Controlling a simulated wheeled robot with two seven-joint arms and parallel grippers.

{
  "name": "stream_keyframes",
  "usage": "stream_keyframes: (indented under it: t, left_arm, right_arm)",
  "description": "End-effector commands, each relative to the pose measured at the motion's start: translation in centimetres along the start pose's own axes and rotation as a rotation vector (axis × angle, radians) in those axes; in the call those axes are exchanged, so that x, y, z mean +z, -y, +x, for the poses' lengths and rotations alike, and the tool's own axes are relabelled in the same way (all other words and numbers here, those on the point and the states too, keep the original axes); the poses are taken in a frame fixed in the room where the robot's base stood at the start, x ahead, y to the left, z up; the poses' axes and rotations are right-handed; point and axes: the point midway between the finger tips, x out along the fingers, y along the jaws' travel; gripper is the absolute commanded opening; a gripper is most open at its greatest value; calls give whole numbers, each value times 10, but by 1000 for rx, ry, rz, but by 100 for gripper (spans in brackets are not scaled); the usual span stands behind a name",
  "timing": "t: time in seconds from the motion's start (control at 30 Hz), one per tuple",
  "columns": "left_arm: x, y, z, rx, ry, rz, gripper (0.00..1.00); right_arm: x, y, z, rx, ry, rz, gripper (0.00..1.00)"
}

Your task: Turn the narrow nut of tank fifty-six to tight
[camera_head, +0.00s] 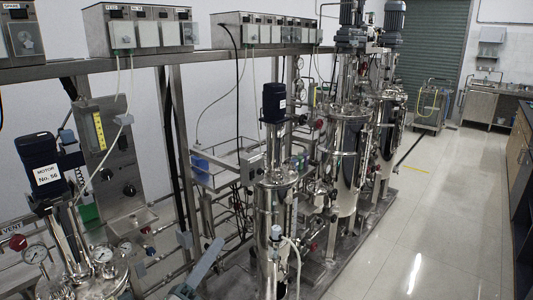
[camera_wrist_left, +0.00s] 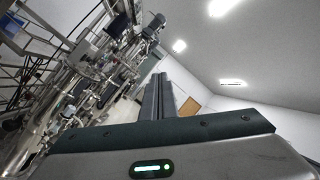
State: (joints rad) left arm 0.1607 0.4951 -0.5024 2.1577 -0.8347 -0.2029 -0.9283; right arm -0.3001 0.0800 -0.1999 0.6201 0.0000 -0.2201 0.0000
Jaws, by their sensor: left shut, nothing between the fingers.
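Tank fifty-six (camera_head: 95,283) is the steel vessel at the lower left of the head view. Its dark blue motor (camera_head: 38,150) carries a white label reading "MOTOR No. 56". Gauges and fittings crowd its lid, and I cannot make out which one is the narrow nut. My left gripper (camera_head: 217,244) is at the bottom of the head view, right of the tank lid and apart from it, pointing up and to the right. In the left wrist view the left gripper (camera_wrist_left: 158,78) has its fingers together, with nothing between them. My right gripper is not in view.
A slim steel tank (camera_head: 272,215) with a blue motor stands just right of my left gripper. Larger tanks (camera_head: 345,155) stand behind it. Pipes and frame posts (camera_head: 182,150) fill the space behind the gripper. The floor (camera_head: 445,220) at the right is clear beside a dark counter (camera_head: 522,150).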

Motion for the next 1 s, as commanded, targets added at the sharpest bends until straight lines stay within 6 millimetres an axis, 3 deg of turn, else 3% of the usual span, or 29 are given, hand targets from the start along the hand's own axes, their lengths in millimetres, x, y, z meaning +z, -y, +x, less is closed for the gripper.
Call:
stream_keyframes:
  t: [0.1,0.2,0.33,0.43,0.6,0.73,0.87,1.0]
  left_arm:
    - [-12,29,17,-164,-109,273,0]
    - [-28,44,23,-295,-200,499,0]
    - [-49,49,24,-461,-322,789,0]
    - [-62,43,19,-584,-421,1008,0]
    - [-74,10,5,-785,-609,1363,0]
    - [-66,-28,-11,-932,-778,1611,0]
    - [-43,-72,-27,-1068,-966,1822,0]
    - [-6,-113,-45,-1186,-1168,1978,0]
  right_arm:
    - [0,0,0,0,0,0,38]
    - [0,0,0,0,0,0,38]
    - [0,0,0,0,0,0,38]
    - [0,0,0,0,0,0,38]
    - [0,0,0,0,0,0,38]
    - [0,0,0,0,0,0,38]
    - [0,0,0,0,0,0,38]
    - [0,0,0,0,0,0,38]
